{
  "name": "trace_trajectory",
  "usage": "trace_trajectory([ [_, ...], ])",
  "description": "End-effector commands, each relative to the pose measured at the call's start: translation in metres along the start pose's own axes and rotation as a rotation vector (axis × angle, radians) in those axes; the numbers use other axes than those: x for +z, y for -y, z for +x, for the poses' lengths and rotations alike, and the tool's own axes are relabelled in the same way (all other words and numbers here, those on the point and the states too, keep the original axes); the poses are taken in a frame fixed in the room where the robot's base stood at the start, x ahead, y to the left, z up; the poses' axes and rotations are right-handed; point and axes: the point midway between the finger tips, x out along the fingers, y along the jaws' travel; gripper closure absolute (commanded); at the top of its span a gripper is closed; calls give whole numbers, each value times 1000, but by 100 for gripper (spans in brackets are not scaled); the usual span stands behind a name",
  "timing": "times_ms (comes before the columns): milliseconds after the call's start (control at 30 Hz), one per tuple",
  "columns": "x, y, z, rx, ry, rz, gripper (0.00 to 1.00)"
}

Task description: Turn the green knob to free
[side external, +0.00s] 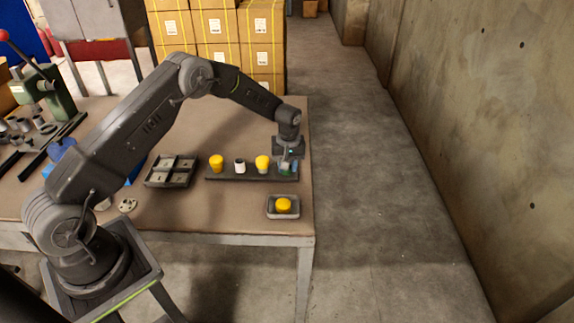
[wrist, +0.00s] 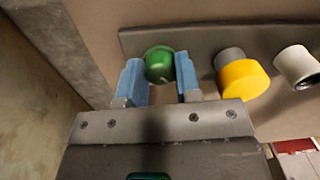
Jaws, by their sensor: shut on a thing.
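The green knob (wrist: 159,62) sits at one end of a dark bar (wrist: 205,40). My gripper (wrist: 160,80) has blue fingers, one on each side of the knob, shut on it. In the side external view, my gripper (side external: 287,164) reaches down at the bar's right end. Only a little of the green knob (side external: 286,173) shows there, mostly hidden by the fingers. I cannot read any mark of the knob's turn position.
A yellow knob (side external: 262,162), a white knob (side external: 240,166) and another yellow knob (side external: 217,163) stand along the bar. A small tray (side external: 270,212) holding a yellow piece is in front. A divided dark tray (side external: 172,171) lies to the left. The table's right edge is close.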

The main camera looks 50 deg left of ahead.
Motion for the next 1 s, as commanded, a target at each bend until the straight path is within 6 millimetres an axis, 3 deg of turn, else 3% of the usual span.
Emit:
trace_trajectory([
  [633, -1, 0, -1, 2, 0, -51, 92],
  [667, -1, 0, -1, 2, 0, -51, 67],
  [900, 0, 0, 0, 1, 1, -50, 44],
  [1000, 0, 0, 0, 1, 1, -50, 43],
])
